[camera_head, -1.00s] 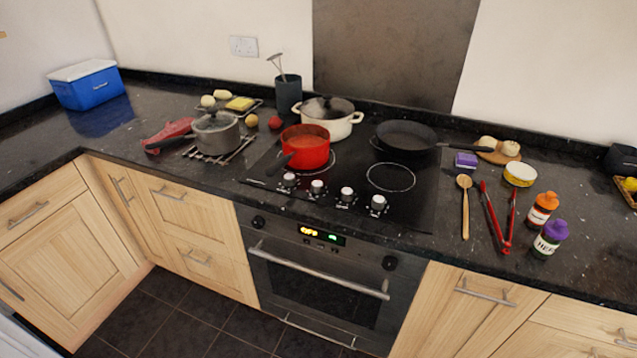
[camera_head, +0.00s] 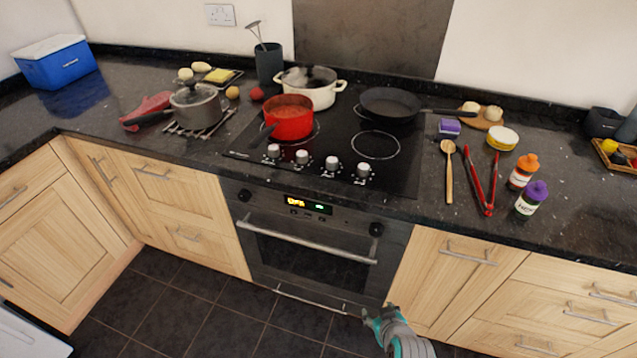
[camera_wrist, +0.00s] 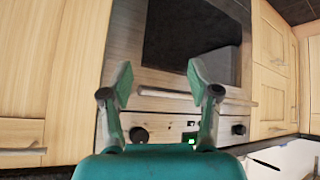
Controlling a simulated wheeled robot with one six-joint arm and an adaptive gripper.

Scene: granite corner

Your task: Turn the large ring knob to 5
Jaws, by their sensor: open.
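Four silver-white knobs stand in a row along the front of the black glass hob (camera_head: 405,178): the first knob (camera_head: 273,151), second knob (camera_head: 302,157), third knob (camera_head: 332,163) and fourth knob (camera_head: 363,170). Their marks are too small to read, so I cannot tell which serves the large ring. A bare white ring (camera_head: 376,145) shows at the front right; the other rings are partly or wholly under pans. My gripper (camera_head: 377,314) is low in front of the oven, well below the hob. In the wrist view my gripper (camera_wrist: 160,85) is open and empty, facing the oven front.
A red pot (camera_head: 290,122), cream pot (camera_head: 311,94) and black frying pan (camera_head: 391,105) stand on the hob. The pan's handle points right. The oven's long handle (camera_head: 306,247) sticks out below the oven display (camera_head: 307,204). Red tongs (camera_head: 481,185) and a wooden spoon (camera_head: 449,172) lie right.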

